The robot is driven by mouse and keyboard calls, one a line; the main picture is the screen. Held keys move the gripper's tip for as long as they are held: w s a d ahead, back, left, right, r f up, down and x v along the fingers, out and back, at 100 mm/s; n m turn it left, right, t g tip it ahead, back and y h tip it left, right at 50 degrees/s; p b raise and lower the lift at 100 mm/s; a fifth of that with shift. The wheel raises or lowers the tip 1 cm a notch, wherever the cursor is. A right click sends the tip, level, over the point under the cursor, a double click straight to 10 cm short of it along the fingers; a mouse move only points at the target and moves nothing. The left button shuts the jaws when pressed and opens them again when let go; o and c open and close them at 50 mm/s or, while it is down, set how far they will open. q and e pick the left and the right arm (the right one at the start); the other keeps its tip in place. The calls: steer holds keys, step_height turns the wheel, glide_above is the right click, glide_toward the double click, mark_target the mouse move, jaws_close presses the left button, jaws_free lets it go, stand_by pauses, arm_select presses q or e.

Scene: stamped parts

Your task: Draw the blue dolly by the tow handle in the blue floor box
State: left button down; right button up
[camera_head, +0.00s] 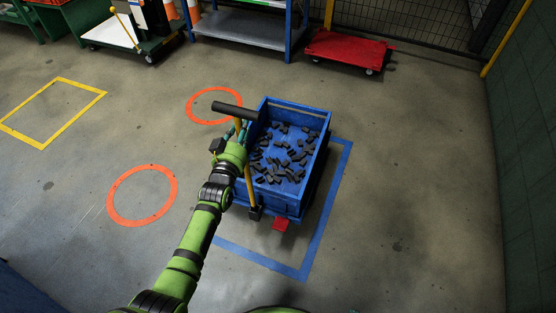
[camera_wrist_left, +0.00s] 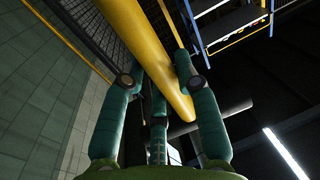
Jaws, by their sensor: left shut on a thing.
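The blue dolly (camera_head: 284,203) is an open-topped blue bin holding several dark stamped parts (camera_head: 285,155). Its yellow tow handle (camera_head: 249,185) rises at the near left corner to a black crossbar (camera_head: 235,110). My left gripper (camera_head: 239,131) is shut on the yellow bar just below the crossbar. In the left wrist view, the teal fingers stand around the yellow bar (camera_wrist_left: 150,50). The blue floor box (camera_head: 262,262) shows its near and right lines; the dolly stands over its far part and hides the rest. My right gripper is not in view.
Two orange floor rings (camera_head: 142,222) (camera_head: 188,105) lie left of the dolly. A yellow floor box (camera_head: 30,140) is farther left. A red cart (camera_head: 345,48) and a blue rack (camera_head: 240,30) stand at the back. The floor to the right is clear up to the wall.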

arm_select(q)
steer(key=shift+w, duration=0.15)
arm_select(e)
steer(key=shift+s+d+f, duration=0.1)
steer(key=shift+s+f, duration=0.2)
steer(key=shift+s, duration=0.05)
